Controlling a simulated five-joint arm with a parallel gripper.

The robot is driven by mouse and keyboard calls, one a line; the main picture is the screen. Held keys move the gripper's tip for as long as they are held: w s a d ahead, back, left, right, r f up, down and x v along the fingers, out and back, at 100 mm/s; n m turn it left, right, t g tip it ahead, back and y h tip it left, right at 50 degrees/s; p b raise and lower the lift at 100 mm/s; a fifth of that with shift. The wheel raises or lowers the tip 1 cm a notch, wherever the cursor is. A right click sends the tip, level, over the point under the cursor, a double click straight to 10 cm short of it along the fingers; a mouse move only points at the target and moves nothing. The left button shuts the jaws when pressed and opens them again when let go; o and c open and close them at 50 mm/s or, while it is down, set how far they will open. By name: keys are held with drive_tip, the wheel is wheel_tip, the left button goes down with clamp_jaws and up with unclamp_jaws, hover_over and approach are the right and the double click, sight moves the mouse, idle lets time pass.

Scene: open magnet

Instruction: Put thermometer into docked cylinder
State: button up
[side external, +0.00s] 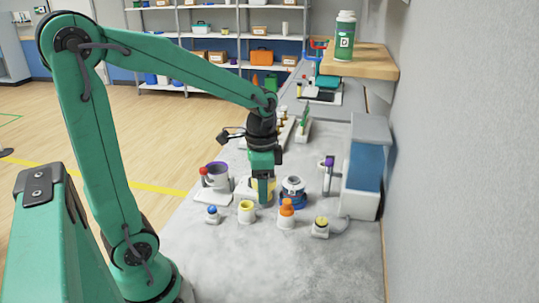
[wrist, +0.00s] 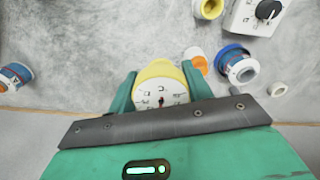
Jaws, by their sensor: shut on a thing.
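My gripper (side external: 263,190) points down over the middle of the grey table. In the wrist view its two green fingers (wrist: 160,90) are shut on a yellow-rimmed piece with a white marked face (wrist: 158,92), likely the thermometer. In the side view a yellow strip shows between the fingers; its lower end is partly hidden. Just right of it stands a white cylinder in a blue ring base (side external: 292,190). To the left, a grey cylinder with a purple rim (side external: 217,175) stands on a white base with a red knob. I cannot tell which is the docked cylinder.
In front stand a blue-topped piece (side external: 212,214), a yellow-topped cup (side external: 246,211), an orange-topped piece (side external: 287,214) and a yellow-capped piece (side external: 320,227). A blue and white box (side external: 364,175) stands at the right by the wall. The table's near part is clear.

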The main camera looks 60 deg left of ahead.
drive_tip(key=shift+w, duration=0.1)
drive_tip(key=w+r, duration=0.3)
drive_tip(key=w, duration=1.1)
drive_tip(key=shift+w+r+n, duration=0.15)
drive_tip(key=shift+r+n, duration=0.15)
approach(293, 187)
drive_tip(key=w+a, duration=0.1)
drive_tip(key=a, duration=0.1)
drive_tip(key=shift+w+a+f, duration=0.1)
drive_tip(key=shift+f, duration=1.15)
drive_tip(key=shift+w+a+f, duration=0.1)
drive_tip(key=shift+f, duration=1.1)
drive_tip(key=shift+f, duration=0.25)
drive_tip(key=o, duration=1)
drive_tip(key=shift+o, duration=0.2)
